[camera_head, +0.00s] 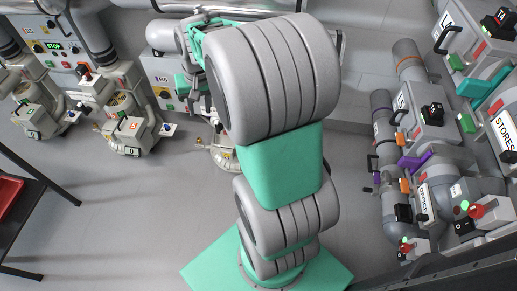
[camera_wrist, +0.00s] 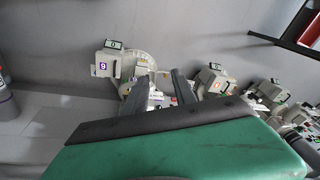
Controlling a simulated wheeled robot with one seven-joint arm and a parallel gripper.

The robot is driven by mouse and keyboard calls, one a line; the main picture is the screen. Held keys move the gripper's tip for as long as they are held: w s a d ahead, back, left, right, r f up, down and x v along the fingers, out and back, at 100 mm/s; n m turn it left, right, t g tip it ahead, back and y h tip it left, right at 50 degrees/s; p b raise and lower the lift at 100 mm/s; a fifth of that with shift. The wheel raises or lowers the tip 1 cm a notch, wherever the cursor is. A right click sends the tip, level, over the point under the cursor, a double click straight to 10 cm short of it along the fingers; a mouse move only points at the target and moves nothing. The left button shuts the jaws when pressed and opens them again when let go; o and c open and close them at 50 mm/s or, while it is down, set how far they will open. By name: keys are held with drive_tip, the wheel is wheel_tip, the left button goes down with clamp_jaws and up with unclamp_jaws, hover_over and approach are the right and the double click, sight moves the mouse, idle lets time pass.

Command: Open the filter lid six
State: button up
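In the wrist view, a pale filter unit stands ahead of my gripper (camera_wrist: 161,78). Its lid end (camera_wrist: 103,69) carries a small purple number tag, which reads like a 9 or an upside-down 6. My two dark fingers point at this unit and stand apart, with pale parts of it visible between them. I cannot tell whether they touch it. In the head view, my arm covers most of this area. Part of a pale filter unit (camera_head: 222,155) shows just left of my arm.
More filter units stand to the left in the head view, one with an orange tag (camera_head: 133,124) and another (camera_head: 40,115) farther left. A dark-legged stand with a red tray (camera_head: 8,192) is at the left edge. Tube machinery (camera_head: 425,125) lines the right. Grey floor between is clear.

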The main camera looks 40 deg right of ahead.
drive_tip(key=w+d+f+m+y+b, duration=0.1)
drive_tip(key=d+f+m+b, duration=0.3)
drive_tip(key=d+f, duration=1.05)
drive_tip(key=w+d+f+m+b, duration=0.15)
drive_tip(key=d+f+b, duration=0.45)
drive_tip(key=d+f, duration=0.85)
drive_tip(key=a+f, duration=0.1)
drive_tip(key=f, duration=0.2)
drive_tip(key=a+f+b, duration=0.1)
drive_tip(key=a+f, duration=0.1)
drive_tip(key=f, duration=0.2)
drive_tip(key=a+f+b, duration=0.1)
drive_tip(key=f, duration=0.2)
drive_tip(key=shift+w+a+f, duration=0.2)
drive_tip(key=shift+w+f, duration=0.2)
drive_tip(key=shift+f, duration=0.1)
drive_tip(key=shift+c, duration=0.4)
clamp_jaws()
drive_tip(key=shift+w+a, duration=0.1)
